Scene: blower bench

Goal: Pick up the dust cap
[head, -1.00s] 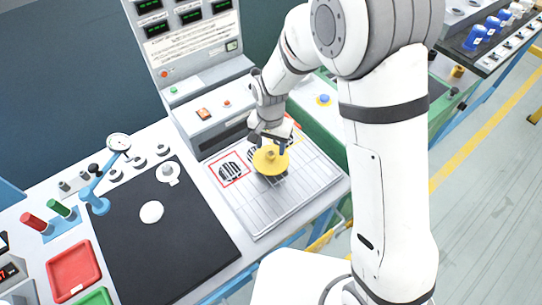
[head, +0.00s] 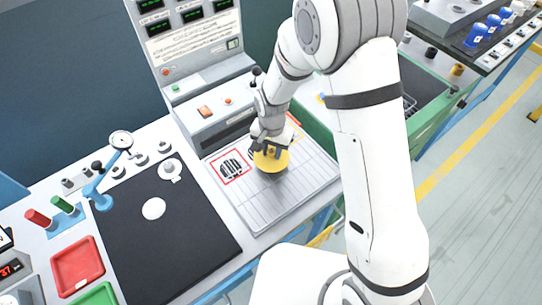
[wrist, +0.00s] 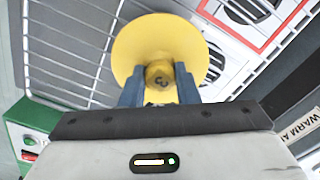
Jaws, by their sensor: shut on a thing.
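The dust cap (head: 272,162) is a yellow disc with a small knob at its centre. In the head view it is over the light grey slatted panel of the bench. My gripper (head: 271,149) is above it, with its fingers at the knob. In the wrist view the dust cap (wrist: 158,45) fills the upper middle, and the two blue-grey fingers of my gripper (wrist: 159,86) are shut on its knob from both sides. The cap hides part of the panel beneath it. I cannot tell how far it is above the panel.
A red-framed black vent (head: 231,167) lies left of the cap on the slatted panel (head: 262,207). The control cabinet (head: 195,75) stands behind. A black mat (head: 165,235) with a white disc (head: 153,208) lies to the left, near red (head: 77,266) and green trays (head: 95,297).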

